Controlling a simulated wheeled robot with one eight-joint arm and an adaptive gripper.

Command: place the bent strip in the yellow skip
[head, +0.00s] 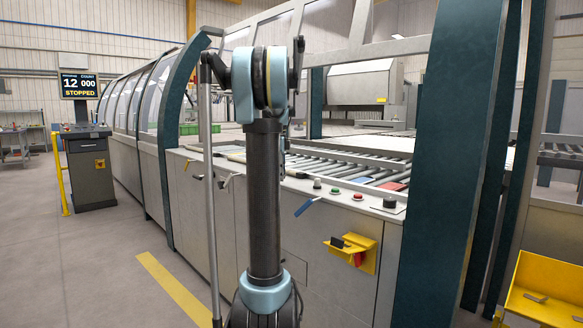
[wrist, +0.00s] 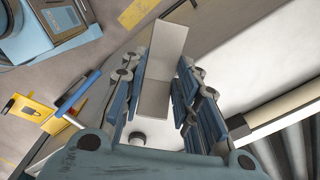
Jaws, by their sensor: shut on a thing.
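In the wrist view my gripper (wrist: 162,75) is shut on the bent strip (wrist: 165,48), a pale grey flat piece with a fold across it. The strip stands out between the blue finger pads and beyond the fingertips. In the head view my own arm fills the middle, and neither the gripper nor the strip can be made out. The yellow skip (head: 569,309) is at the lower right edge of the head view, partly cut off, with small dark pieces in it. It stands apart from my arm.
The panel bender has a roller table (head: 345,170) behind my arm, with a blue and a red piece on it. A dark teal post (head: 460,150) stands between my arm and the skip. A yellow bracket (head: 365,250) juts from the front panel. Open floor lies at left.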

